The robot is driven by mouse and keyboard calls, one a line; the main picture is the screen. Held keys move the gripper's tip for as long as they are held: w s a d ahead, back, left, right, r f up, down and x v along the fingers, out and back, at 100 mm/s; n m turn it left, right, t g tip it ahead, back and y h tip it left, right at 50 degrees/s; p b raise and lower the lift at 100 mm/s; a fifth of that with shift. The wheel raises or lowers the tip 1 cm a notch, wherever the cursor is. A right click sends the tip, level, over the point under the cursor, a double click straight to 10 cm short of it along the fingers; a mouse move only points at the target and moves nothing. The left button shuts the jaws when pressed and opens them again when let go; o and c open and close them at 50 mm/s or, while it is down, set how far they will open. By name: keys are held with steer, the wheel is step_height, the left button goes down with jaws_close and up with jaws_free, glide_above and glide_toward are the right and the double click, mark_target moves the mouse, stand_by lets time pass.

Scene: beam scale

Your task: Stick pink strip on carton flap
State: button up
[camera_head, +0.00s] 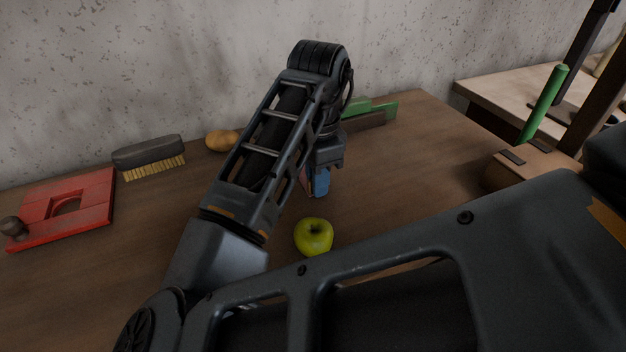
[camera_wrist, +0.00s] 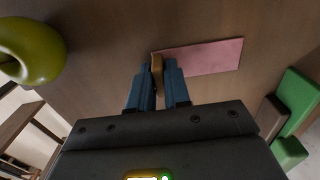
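The pink strip (camera_wrist: 205,57) shows in the wrist view, with a small tan tab (camera_wrist: 157,67) at its near left end. My gripper (camera_wrist: 157,75) has its two blue fingers closed on either side of this tab. In the head view my gripper (camera_head: 320,182) points down over the table, mostly behind my arm, with a sliver of pink beside its blue finger. I cannot tell whether the strip touches the table. I cannot make out a carton flap for certain; a brown box-like thing (camera_head: 535,163) with dark patches stands at the right.
A green apple (camera_head: 314,237) sits on the wooden table (camera_head: 410,150) near my gripper; it also shows in the wrist view (camera_wrist: 30,50). A green block (camera_head: 372,107), potato-like object (camera_head: 221,140), brush (camera_head: 148,153) and red frame (camera_head: 85,203) lie towards the wall. A green rod (camera_head: 545,102) rises at right.

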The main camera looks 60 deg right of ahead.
jaws_close()
steer(key=shift+r, duration=0.1)
steer(key=shift+r, duration=0.45)
steer(key=r, duration=0.3)
steer(key=shift+s+d+r+p, duration=0.25)
steer(key=shift+s+r+p, duration=0.05)
steer(key=shift+s+r, duration=0.05)
steer(key=s+d+r+p, duration=0.1)
steer(key=s+d+r, duration=0.4)
steer(key=s, duration=0.4)
steer(key=shift+d+r, duration=0.4)
steer(key=shift+r, duration=0.25)
steer(key=shift+s, duration=0.1)
